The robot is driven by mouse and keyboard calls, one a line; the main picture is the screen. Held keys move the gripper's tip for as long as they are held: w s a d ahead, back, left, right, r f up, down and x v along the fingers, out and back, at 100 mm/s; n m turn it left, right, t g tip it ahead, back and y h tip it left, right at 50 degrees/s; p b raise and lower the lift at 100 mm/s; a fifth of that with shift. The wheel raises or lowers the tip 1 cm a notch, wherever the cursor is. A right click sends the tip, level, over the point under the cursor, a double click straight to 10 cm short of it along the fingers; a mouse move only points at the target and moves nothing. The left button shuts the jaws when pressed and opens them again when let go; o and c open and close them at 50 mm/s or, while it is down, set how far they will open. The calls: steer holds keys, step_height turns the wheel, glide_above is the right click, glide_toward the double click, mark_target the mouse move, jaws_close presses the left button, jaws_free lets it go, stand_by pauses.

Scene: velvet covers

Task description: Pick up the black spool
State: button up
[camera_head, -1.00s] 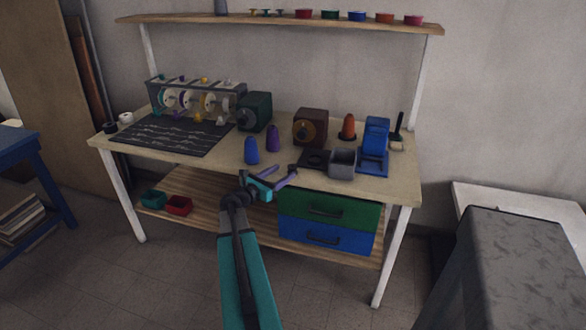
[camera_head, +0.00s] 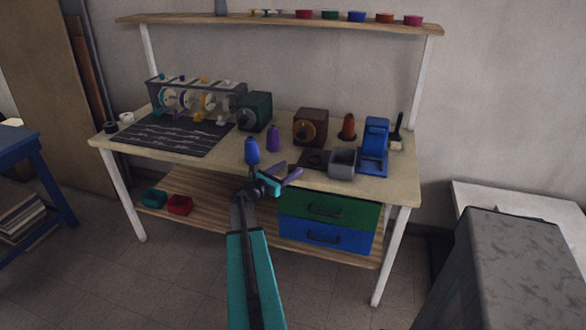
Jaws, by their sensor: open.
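The black spool (camera_head: 110,127) is a small dark cylinder at the far left end of the workbench, beside a white spool (camera_head: 126,118). My gripper (camera_head: 286,172) is in front of the bench's front edge, near the middle, well to the right of the black spool. Its purple fingers are apart and nothing shows between them. Part of my wrist overlaps the view just below a blue cone-shaped piece (camera_head: 252,150).
A black mat (camera_head: 175,134) lies right of the spools, with a rack (camera_head: 195,94) behind it. A purple cone (camera_head: 273,138), green box (camera_head: 255,112), brown box (camera_head: 310,127) and grey bin (camera_head: 342,163) stand along the bench (camera_head: 405,185). A shelf (camera_head: 280,21) hangs above.

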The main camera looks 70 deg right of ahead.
steer(key=shift+x, duration=1.35)
steer(key=c, duration=1.1)
